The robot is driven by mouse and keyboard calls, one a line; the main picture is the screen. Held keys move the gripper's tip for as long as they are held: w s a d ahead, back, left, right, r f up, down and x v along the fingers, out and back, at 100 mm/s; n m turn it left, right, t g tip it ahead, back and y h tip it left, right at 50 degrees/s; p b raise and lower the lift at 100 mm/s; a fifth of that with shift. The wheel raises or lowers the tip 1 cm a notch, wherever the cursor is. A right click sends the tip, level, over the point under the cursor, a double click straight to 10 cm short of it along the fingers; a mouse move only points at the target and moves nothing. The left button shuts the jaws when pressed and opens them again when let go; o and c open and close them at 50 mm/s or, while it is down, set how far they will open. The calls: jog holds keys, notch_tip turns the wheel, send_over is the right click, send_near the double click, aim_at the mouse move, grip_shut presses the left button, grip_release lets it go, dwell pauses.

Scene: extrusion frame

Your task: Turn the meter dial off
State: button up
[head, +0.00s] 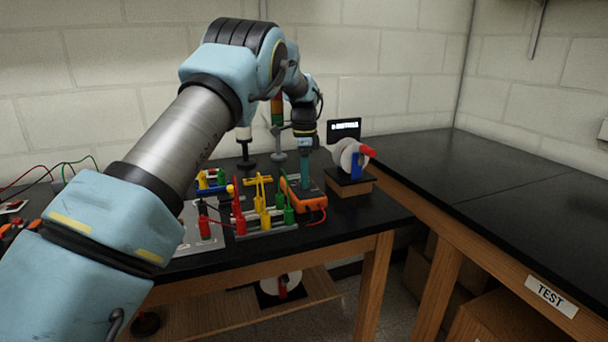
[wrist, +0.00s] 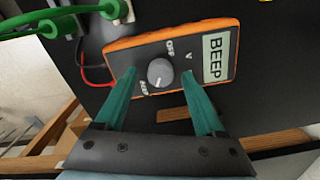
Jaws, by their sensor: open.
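The orange meter (wrist: 215,72) lies on the black table top in the wrist view, with its screen reading "BEEP". Its round grey dial (wrist: 160,73) sits mid-face, with "OFF" and "V" labels around it and a third label at lower left that is hard to read. Which label the dial points to is not clear. My gripper (wrist: 158,77) is open, its teal fingers on either side of the dial in the picture; I cannot tell whether they touch it. In the head view the gripper (head: 304,181) points down over the meter (head: 314,202), and its dial is hidden.
Red, yellow and green plugs (head: 262,205) stand on a board left of the meter. Green leads (wrist: 75,15) and a red lead lie close to it. The right-hand bench (head: 500,165) is clear.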

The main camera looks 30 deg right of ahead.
jog(key=shift+f, duration=0.35)
jog(key=shift+c, duration=0.3)
grip_shut()
